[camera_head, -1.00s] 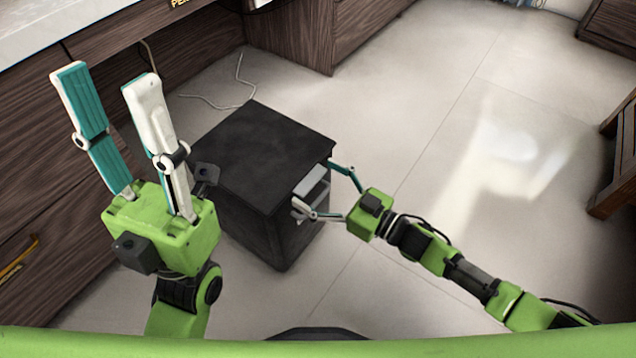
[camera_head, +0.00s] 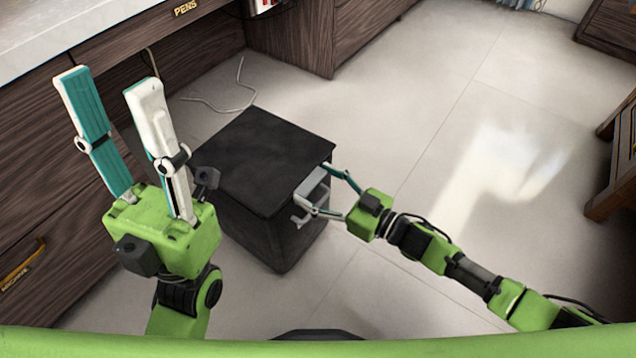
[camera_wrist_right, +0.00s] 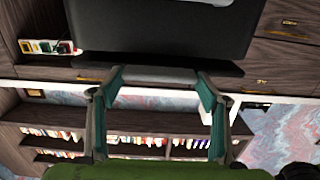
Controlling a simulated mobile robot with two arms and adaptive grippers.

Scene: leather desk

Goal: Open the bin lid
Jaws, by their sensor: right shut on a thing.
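The black bin (camera_head: 248,232) stands on the floor in the middle of the head view. Its flat black lid (camera_head: 258,160) lies on top, and I see no clear gap under it. A grey handle (camera_head: 311,184) sticks out from the bin's right side. My right gripper (camera_head: 313,189) is shut on this handle, with one finger at each end. In the right wrist view the grey handle bar (camera_wrist_right: 160,74) spans between the two fingers, below the dark bin. My left gripper (camera_head: 107,84) is open and empty, raised to the left of the bin.
Wooden drawers (camera_head: 40,170) and a pale desktop (camera_head: 60,30) run along the left. A white cable (camera_head: 225,106) lies behind the bin. A wooden stool or chair (camera_head: 615,170) is at the right edge. The floor (camera_head: 450,150) right of the bin is clear.

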